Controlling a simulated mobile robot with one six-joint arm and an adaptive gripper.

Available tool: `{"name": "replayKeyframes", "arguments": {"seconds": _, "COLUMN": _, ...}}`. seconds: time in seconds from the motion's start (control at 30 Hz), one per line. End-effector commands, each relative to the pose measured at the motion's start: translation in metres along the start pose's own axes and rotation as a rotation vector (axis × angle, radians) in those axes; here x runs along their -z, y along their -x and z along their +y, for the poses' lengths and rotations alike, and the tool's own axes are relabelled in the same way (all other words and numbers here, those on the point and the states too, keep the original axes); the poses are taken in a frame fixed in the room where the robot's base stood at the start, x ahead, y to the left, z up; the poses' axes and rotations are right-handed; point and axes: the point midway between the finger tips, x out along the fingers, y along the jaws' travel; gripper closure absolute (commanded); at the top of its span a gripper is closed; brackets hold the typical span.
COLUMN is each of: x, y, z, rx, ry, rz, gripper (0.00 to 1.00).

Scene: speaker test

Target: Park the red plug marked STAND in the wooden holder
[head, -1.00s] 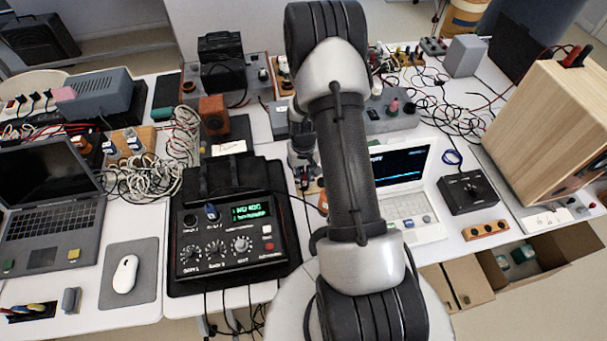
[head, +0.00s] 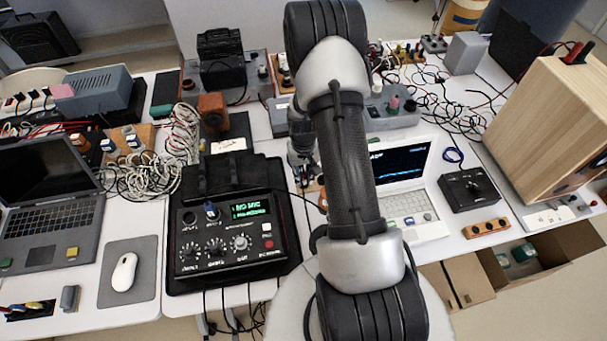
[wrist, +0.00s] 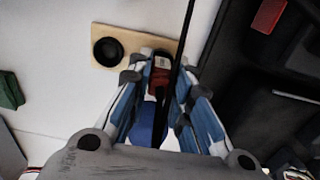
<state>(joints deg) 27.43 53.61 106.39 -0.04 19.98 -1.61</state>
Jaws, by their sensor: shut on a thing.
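My gripper (wrist: 160,98) is shut on the red plug (wrist: 160,78) in the wrist view. The plug has a pale label on its end, too small to read, and a black cable crosses beside it. The wooden holder (wrist: 125,40) is a light wood plate with one dark round hole showing at its left. The plug is over the holder's right end; I cannot tell whether it touches or sits in it. In the head view my gripper (head: 303,165) is mostly hidden behind my arm, and the plug cannot be made out.
A black mixer box (head: 235,235) with a lit screen stands just left of my arm. A white laptop (head: 402,185) and a black knob box (head: 468,190) are to the right. White cables (head: 145,175) lie tangled at left. The wrist view shows a dark case (wrist: 265,75) close at right.

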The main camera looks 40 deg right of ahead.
Motion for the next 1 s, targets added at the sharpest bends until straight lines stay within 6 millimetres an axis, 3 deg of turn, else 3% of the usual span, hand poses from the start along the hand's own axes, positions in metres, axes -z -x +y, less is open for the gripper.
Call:
{"name": "replayKeyframes", "arguments": {"seconds": 0.33, "x": 0.0001, "y": -0.0024, "z": 0.0000, "rx": 0.000, "ry": 0.000, "rz": 0.000, "gripper": 0.97}}
{"name": "replayKeyframes", "arguments": {"seconds": 0.37, "x": 0.0001, "y": -0.0024, "z": 0.0000, "rx": 0.000, "ry": 0.000, "rz": 0.000, "gripper": 0.80}}
{"name": "replayKeyframes", "arguments": {"seconds": 0.7, "x": 0.0001, "y": -0.0024, "z": 0.0000, "rx": 0.000, "ry": 0.000, "rz": 0.000, "gripper": 0.57}}
{"name": "replayKeyframes", "arguments": {"seconds": 1.0, "x": 0.0001, "y": -0.0018, "z": 0.0000, "rx": 0.000, "ry": 0.000, "rz": 0.000, "gripper": 0.57}}
